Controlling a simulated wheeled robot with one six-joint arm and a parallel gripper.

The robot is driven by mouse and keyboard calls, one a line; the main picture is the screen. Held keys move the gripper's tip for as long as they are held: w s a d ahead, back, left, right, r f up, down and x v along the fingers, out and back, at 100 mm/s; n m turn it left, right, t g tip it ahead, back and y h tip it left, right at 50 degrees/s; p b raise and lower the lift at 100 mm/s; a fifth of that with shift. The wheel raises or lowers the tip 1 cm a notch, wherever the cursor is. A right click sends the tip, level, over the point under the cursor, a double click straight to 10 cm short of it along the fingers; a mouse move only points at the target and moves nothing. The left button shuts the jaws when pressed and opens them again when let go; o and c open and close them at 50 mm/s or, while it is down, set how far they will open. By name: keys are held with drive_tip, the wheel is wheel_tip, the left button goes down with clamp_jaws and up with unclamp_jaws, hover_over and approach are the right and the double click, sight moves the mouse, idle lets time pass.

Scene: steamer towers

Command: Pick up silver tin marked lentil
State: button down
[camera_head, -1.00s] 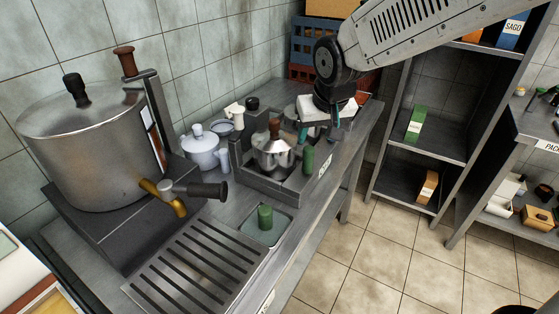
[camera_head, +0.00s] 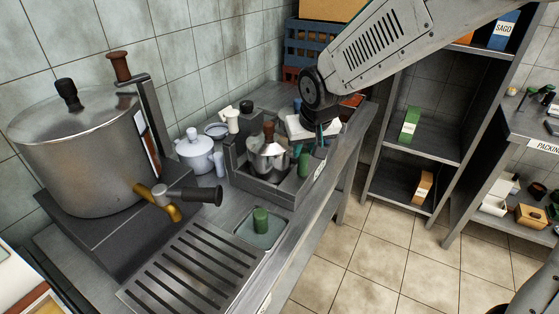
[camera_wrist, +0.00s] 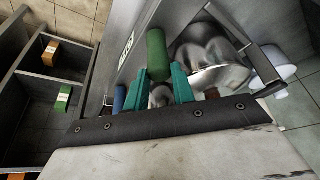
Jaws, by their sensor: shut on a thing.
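Only part of the tin shows between the fingers, and no lentil label can be read. In the head view the tin is hidden by the gripper. I cannot tell whether the tin still touches the counter.
A silver pot with a brown knob (camera_head: 268,157) and a green cylinder (camera_head: 304,162) stand in the caddy, close to the fingers. A blue crate (camera_head: 312,50) is behind. A large urn (camera_head: 85,150) stands left. Shelves (camera_head: 425,160) are right, across open floor.

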drive_tip(key=shift+r, duration=0.15)
wheel_tip(320, 180, up, 18)
idle(0.5)
drive_tip(key=c, duration=2.1)
unclamp_jaws()
drive_tip(key=shift+c, duration=0.2)
clamp_jaws()
